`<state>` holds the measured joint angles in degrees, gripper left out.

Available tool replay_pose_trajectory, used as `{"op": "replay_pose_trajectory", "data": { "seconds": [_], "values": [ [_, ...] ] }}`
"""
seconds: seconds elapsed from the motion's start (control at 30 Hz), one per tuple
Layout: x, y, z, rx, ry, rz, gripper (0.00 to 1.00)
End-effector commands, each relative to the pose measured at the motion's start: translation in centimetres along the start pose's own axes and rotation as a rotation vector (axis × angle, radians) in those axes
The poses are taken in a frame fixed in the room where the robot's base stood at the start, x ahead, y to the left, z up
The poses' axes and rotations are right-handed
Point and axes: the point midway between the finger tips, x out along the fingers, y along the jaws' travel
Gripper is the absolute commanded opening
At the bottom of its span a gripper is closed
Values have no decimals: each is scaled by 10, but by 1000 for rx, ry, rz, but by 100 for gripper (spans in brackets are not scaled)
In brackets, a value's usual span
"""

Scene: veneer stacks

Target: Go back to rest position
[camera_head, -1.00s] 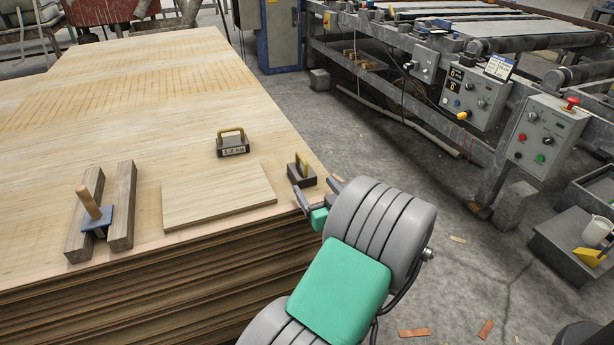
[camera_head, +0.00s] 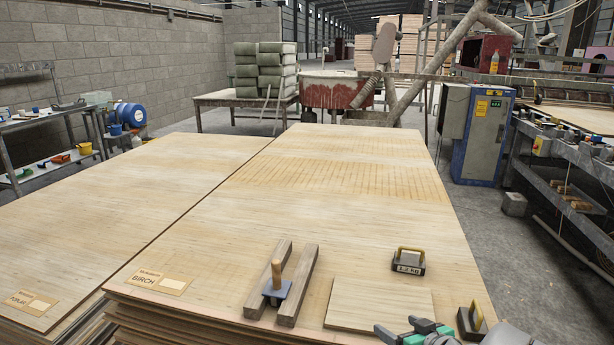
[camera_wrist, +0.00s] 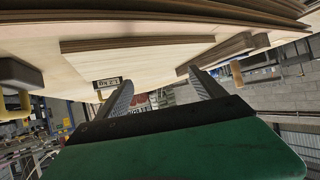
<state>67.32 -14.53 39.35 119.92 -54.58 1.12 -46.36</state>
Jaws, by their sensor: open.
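My gripper (camera_head: 413,330) is at the bottom edge of the head view, at the near right corner of the birch veneer stack (camera_head: 215,275). In the wrist view my gripper (camera_wrist: 165,88) has its two fingers apart with nothing between them. A plywood panel (camera_head: 378,304) lies on the stack just behind it. A black weight with a yellow handle (camera_head: 471,322) is just right of the fingers. Most of my arm is outside the head view.
Another weight (camera_head: 408,262) sits behind the panel. Two wooden bars (camera_head: 299,285) with a blue-based, wooden-handled tool (camera_head: 276,288) between them lie to the left. A poplar stack (camera_head: 75,220) adjoins on the left. A blue cabinet (camera_head: 484,135) and grey floor lie right.

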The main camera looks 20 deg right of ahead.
Motion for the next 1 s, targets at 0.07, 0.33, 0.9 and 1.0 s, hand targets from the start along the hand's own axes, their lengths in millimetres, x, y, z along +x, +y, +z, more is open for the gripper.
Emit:
{"op": "replay_pose_trajectory", "data": {
  "seconds": [0.07,0.33,0.9,1.0],
  "values": [
    [-11,-61,-46,-51,-157,-102,79],
    [-99,-197,-115,-114,-614,-118,79],
    [-184,-245,-150,-61,-769,9,79],
    [-184,-245,-150,-61,-769,9,79]
  ]
}}
